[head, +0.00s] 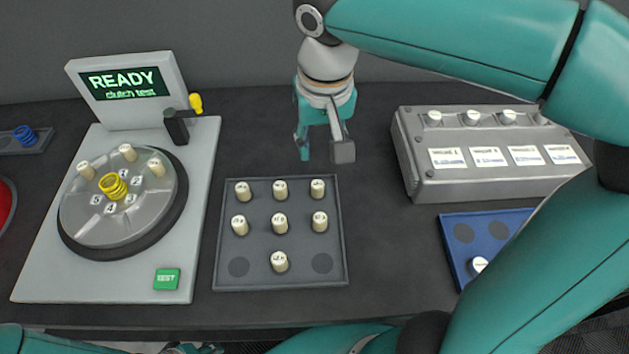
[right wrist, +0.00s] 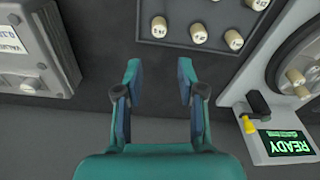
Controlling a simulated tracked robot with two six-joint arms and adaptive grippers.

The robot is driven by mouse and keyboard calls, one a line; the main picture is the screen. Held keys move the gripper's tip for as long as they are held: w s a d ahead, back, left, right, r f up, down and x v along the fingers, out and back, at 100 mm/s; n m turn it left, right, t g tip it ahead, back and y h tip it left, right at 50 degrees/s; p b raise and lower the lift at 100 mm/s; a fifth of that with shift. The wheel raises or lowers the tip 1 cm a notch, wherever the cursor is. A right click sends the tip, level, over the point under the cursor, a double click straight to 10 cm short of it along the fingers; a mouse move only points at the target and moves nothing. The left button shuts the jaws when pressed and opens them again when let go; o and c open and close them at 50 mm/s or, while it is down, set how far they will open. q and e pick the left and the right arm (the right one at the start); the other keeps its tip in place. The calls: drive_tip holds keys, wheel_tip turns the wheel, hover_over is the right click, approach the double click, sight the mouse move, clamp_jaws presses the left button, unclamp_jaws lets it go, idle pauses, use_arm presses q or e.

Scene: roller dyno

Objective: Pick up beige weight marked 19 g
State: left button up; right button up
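Several beige cylindrical weights stand upright in the dark grey tray (head: 230,283) in the head view. Their top marks are too small to read surely, so I cannot tell which is the 19 g one. The back row holds weights at left (head: 243,191), middle (head: 280,190) and right (head: 318,189). My right gripper (head: 323,153) hangs behind the tray, apart from the weights. In the right wrist view it (right wrist: 159,80) is open and empty, with weights (right wrist: 198,33) beyond its fingertips. My left gripper (head: 190,348) barely shows at the bottom edge; its fingers are mostly hidden.
Left of the tray stands the tester with a READY screen (head: 124,83), a round plate (head: 85,215) holding weights and a yellow spring (head: 113,186), and a green TEST button (head: 167,279). At right are a grey labelled box (head: 480,185) and a blue tray (head: 455,219).

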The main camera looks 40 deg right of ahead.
hover_over(318, 184)
drive_tip(key=f, duration=0.7)
drive_tip(key=shift+s+a+b, duration=0.15)
drive_tip(key=shift+a+b, duration=0.05)
drive_tip(key=shift+b, duration=0.15)
drive_tip(key=shift+d+f, duration=0.2)
drive_tip(key=shift+f, duration=3)
drive_tip(key=shift+c, duration=0.2)
drive_tip(key=c, duration=0.5)
